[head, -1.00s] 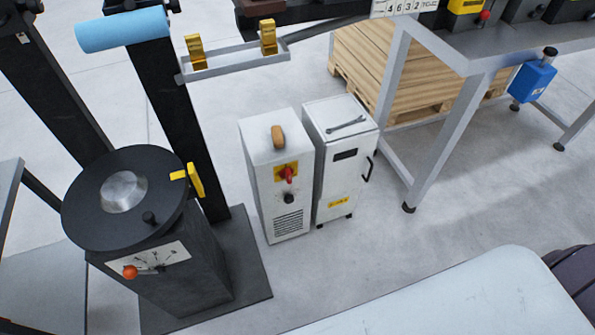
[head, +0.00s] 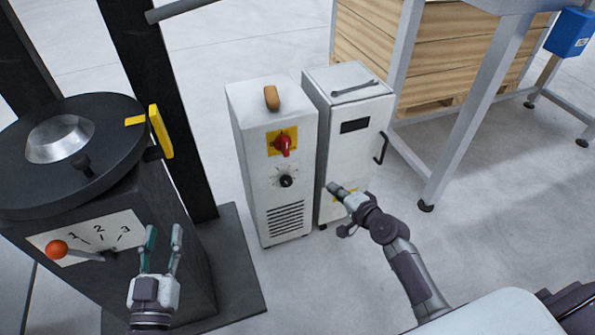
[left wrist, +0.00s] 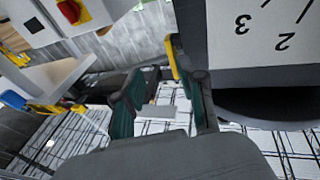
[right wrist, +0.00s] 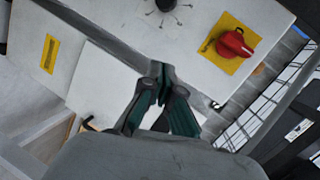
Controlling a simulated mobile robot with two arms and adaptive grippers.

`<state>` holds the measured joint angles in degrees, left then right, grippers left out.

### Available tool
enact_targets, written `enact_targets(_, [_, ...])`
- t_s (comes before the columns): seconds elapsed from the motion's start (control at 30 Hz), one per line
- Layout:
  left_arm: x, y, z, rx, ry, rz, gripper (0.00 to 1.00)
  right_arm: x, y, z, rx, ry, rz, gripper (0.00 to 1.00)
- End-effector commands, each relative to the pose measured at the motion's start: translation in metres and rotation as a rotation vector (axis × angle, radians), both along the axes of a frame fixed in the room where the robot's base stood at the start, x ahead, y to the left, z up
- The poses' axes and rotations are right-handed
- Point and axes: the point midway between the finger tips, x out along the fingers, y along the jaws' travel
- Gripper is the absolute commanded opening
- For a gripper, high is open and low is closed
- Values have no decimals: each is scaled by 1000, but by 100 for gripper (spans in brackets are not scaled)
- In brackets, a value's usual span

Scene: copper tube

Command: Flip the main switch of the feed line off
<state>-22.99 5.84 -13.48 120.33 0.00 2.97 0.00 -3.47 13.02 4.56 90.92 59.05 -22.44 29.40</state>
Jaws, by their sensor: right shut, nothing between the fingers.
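The main switch (head: 283,145) is a red rotary handle on a yellow plate, on the front of a white cabinet (head: 250,185). The red handle also shows in the right wrist view (right wrist: 233,43) and in the left wrist view (left wrist: 70,11). My right gripper (head: 332,188) is shut and empty, in front of the second white cabinet, apart from the switch and below right of it. My left gripper (head: 163,232) is open and empty, in front of the black machine's dial plate, left of the switch cabinet.
A black knob (head: 286,181) and vents sit below the switch; a tan object (head: 271,98) lies on top. The second white cabinet (head: 375,105) bears a wrench (head: 354,88). The black machine (head: 170,270) has an orange-knobbed lever (head: 57,249). A table leg (head: 470,115) stands right.

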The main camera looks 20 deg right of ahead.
Motion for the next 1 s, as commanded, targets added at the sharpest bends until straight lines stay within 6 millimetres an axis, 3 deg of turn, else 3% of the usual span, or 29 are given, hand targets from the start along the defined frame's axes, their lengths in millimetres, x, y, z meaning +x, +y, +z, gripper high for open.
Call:
enact_targets(0.07, [-14, 2, 28, -37, -131, -3, 40, 12, 0, 20, 99, -94, 0, 0])
enact_targets(0.2, [-37, 7, 79, -79, -281, -7, 40, 18, 1, 66, 222, -194, 18, 0])
enact_targets(0.3, [-48, 9, 98, -94, -334, -7, 40, 18, 2, 83, 264, -226, 28, 0])
enact_targets(0.77, [-51, 10, 107, -100, -356, -8, 40, 22, 3, 90, 277, -236, 31, 0])
enact_targets(1.0, [-61, 10, 120, -130, -459, -14, 40, 58, 14, 89, 279, -237, 31, 0])
